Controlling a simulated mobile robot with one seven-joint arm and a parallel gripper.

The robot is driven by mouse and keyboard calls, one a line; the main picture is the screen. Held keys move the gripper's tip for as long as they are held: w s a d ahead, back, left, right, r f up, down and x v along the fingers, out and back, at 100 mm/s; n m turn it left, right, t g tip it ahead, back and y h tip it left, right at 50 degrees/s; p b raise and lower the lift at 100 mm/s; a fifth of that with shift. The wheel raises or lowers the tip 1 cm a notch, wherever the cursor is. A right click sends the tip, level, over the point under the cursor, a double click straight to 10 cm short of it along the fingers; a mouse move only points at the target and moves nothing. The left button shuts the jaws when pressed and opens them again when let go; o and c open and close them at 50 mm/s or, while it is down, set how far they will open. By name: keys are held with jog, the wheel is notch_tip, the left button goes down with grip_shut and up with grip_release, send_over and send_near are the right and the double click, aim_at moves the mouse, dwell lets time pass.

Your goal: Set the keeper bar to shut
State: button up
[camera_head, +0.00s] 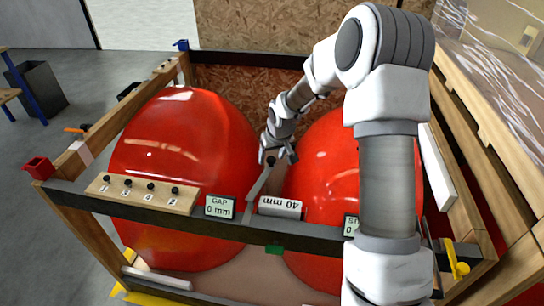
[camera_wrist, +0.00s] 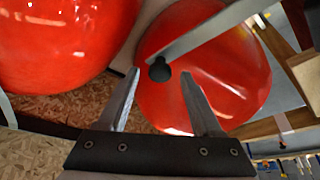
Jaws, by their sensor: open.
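The keeper bar appears to be the flat grey bar (camera_head: 259,184) between the two red nosecones, with a dark round knob (camera_head: 271,161) at its far end. In the wrist view the bar (camera_wrist: 215,32) runs from upper right to the knob (camera_wrist: 160,70). My gripper (camera_head: 279,158) is at the knob end of the bar in the head view. In the wrist view my open gripper (camera_wrist: 160,74) has the knob lined up between its fingertips. I cannot tell whether the fingers reach around it or stop short. Neither finger visibly touches it.
The left red nosecone (camera_head: 185,150) and right red nosecone (camera_head: 322,165) stand close on both sides. The front dark rail (camera_head: 150,214) carries numbered pegs, a "GAP 0 mm" display (camera_head: 220,207) and a "40 mm" block (camera_head: 280,207). My arm hides part of the right side.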

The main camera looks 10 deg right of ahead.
jog(key=shift+f, duration=0.2)
jog(key=shift+c, duration=0.2)
grip_shut()
dwell(1.2)
